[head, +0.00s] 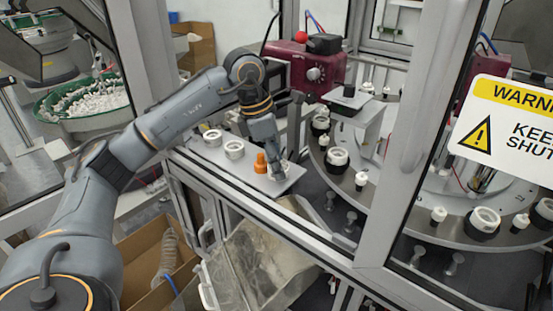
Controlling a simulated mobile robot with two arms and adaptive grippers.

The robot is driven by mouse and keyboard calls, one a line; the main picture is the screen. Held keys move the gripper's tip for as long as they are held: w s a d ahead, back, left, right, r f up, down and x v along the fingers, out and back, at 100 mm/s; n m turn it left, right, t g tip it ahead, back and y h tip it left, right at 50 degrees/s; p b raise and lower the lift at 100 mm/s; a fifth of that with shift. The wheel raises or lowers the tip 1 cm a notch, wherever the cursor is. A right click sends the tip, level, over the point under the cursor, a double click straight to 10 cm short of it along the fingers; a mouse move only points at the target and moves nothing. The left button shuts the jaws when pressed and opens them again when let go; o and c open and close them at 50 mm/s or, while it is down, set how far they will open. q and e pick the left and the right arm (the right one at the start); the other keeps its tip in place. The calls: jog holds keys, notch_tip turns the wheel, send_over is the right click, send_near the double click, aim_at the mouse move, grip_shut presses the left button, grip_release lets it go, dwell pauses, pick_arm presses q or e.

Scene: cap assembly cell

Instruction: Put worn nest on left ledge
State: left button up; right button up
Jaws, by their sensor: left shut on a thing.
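My left gripper (278,172) reaches down over the right end of the left ledge (215,161), a grey plate at the cell's opening. I cannot tell whether the piece touches the ledge. Two white ring-shaped nests, one farther left (212,138) and one nearer the middle (234,149), stand on the ledge. An orange stepped piece (260,163) stands just left of my gripper. My right gripper is not in view.
A round dial (399,206) carrying several nests and small white bottles lies to the right. A frame post (408,130) and a door with a warning sign (510,118) stand in front of it. A maroon machine (316,72) is behind my gripper.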

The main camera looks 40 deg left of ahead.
pick_arm(q)
jog(key=shift+s, duration=0.1)
jog(key=shift+f, duration=0.1)
jog(key=o, duration=1.1)
jog(key=shift+o, duration=0.2)
